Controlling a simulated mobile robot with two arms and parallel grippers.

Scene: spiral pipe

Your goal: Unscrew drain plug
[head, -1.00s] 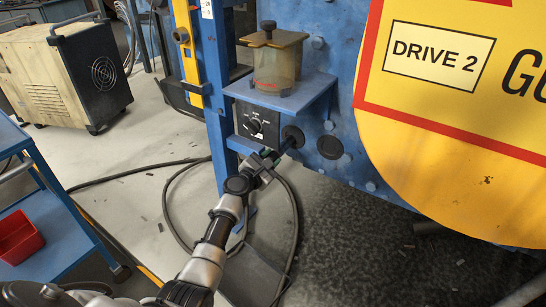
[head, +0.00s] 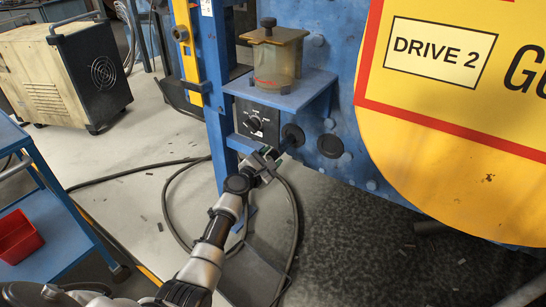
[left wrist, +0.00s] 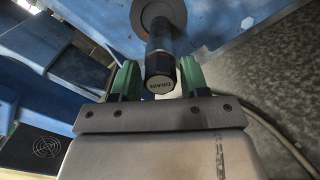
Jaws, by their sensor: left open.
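The drain plug (left wrist: 160,68) is a dark cylinder marked "DRAIN" at its end, with a thin orange ring. In the left wrist view it sticks out of a round flange (left wrist: 158,14) on the blue machine. My left gripper (left wrist: 157,80) is open, with one green finger on each side of the plug's end and a gap visible beside it. In the head view my left gripper (head: 268,160) is in front of the black round flange (head: 292,136), below the black dial panel, and hides much of the plug. My right gripper is not in view.
A blue shelf with a clear reservoir (head: 276,58) stands above the plug. A dial panel (head: 257,123) is just above left. A large yellow "DRIVE 2" disc (head: 450,130) is at right. Cables (head: 290,215) lie below; a blue cart (head: 60,225) stands at left.

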